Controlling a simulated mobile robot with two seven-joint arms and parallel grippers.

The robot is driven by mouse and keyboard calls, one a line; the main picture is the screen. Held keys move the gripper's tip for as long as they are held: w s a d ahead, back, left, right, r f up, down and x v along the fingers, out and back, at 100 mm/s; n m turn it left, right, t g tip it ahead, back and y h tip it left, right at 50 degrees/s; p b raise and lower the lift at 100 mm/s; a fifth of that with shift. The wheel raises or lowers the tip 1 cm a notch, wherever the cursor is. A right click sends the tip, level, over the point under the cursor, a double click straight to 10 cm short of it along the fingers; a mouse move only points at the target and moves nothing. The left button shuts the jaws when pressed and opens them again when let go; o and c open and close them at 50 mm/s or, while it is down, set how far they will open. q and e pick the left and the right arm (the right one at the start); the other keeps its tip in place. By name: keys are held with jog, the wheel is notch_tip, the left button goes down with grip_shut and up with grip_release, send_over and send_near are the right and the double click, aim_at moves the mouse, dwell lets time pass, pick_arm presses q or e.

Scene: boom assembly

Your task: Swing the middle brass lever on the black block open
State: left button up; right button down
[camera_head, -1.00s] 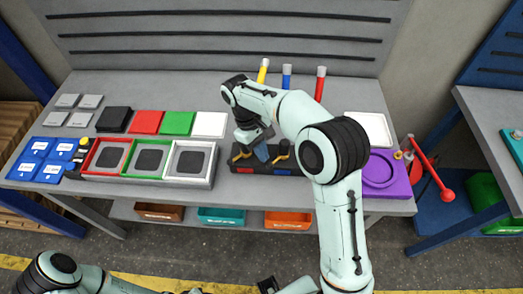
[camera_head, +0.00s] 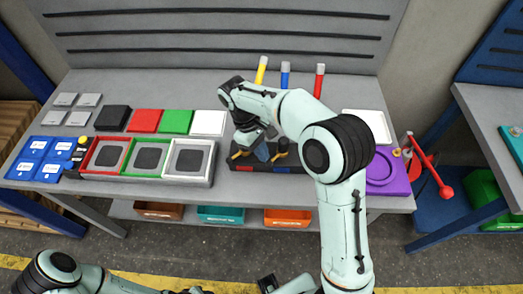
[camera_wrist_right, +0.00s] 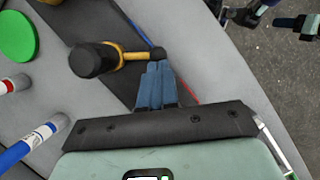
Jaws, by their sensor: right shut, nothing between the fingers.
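The black block (camera_head: 296,164) lies near the front edge of the bench, with red and blue marks along its front. A brass lever (camera_head: 240,154) shows left of my right gripper and another brass lever (camera_head: 279,155) right of it; what lies behind the gripper is hidden. My right gripper (camera_head: 263,153) points down at the block, shut and empty. In the right wrist view, its blue fingers (camera_wrist_right: 155,72) are beside the dark end of a brass lever (camera_wrist_right: 125,54) with a black knob; I cannot tell whether they touch. My left arm enters at the bottom left; its fingers cannot be made out.
Framed trays (camera_head: 148,178) stand left of the block, and a purple part (camera_head: 388,187) lies to its right. Yellow, blue and red cylinders (camera_head: 286,76) stand behind. A white tray (camera_head: 368,128) is at the back right. Bare bench shows behind the coloured plates.

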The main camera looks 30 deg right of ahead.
jog(key=shift+s+n, duration=0.25)
jog(key=shift+n, duration=0.25)
jog(key=shift+s+d+n+t+h, duration=0.1)
jog(key=shift+s+n+t+h, duration=0.2)
jog(key=shift+s+n, duration=0.35)
jog(key=shift+s+d+n+t+h, duration=0.1)
jog(key=shift+s+n+t+h, duration=0.15)
jog(key=shift+n, duration=0.6)
jog(key=s+d+n+t+h, duration=0.1)
jog(key=s+d+n+t, duration=0.2)
jog(key=n, duration=0.6)
jog(key=shift+s+d+n, duration=0.4)
jog(key=shift+s+d, duration=0.2)
jog(key=shift+s, duration=0.2)
jog(key=shift+s+d, duration=0.1)
jog(key=shift+d, duration=0.2)
dwell(0.7)
